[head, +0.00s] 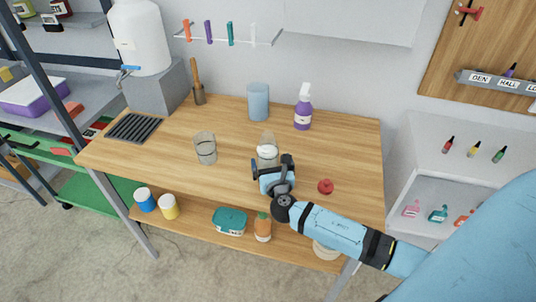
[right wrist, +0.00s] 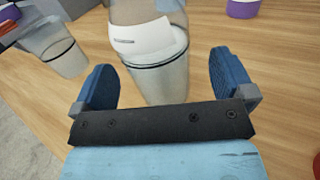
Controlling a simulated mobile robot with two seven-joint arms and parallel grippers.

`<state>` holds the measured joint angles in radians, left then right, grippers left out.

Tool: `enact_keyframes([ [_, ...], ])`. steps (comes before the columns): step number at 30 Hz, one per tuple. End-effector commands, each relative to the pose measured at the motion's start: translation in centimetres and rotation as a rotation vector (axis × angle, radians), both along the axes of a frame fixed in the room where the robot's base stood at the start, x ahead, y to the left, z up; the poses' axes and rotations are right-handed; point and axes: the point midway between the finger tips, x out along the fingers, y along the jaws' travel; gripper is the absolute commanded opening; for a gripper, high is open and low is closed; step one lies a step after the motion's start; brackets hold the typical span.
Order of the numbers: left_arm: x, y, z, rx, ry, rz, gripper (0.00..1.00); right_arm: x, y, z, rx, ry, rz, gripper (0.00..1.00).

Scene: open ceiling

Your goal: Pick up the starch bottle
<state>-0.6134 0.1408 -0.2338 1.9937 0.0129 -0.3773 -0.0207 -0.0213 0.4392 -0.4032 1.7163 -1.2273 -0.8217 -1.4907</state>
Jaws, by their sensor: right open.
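A clear bottle or jar (head: 267,152) with a white label stands on the wooden table, just beyond my right gripper (head: 270,165). In the right wrist view the same clear bottle (right wrist: 160,77) stands between the two blue fingers of my right gripper (right wrist: 162,82), with a gap on each side. The fingers are open. Its label cannot be read, and its top is cut off there. A purple spray bottle (head: 303,112) with a white nozzle stands farther back; its base (right wrist: 243,9) shows at the top of the wrist view. My left gripper is not in view.
A clear glass (head: 205,148) stands left of the gripper. A blue tumbler (head: 258,101) and a pot with a wooden tool (head: 198,90) stand at the back. A red object (head: 325,186) lies right of the gripper. The table's right back is clear.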

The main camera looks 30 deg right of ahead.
Motion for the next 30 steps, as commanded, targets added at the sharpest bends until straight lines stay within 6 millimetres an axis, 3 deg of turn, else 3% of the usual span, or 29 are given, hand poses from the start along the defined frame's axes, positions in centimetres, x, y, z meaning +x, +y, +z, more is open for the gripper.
enact_keyframes([
  [6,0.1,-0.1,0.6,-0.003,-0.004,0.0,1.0,2.9,-0.8,0.1,0.001,0.0,0.0,1.0],
  [14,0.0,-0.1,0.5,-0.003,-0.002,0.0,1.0,3.2,-1.0,0.0,0.002,0.0,0.0,1.0],
  [15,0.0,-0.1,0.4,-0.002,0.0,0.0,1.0,3.2,-1.0,0.0,0.002,0.0,0.0,0.98],
  [23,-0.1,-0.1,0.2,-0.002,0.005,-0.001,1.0,3.2,-1.0,0.0,0.001,0.001,0.0,0.38],
  [30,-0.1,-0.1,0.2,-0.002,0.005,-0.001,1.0,3.2,-1.0,0.2,0.001,-0.002,0.0,0.37],
])
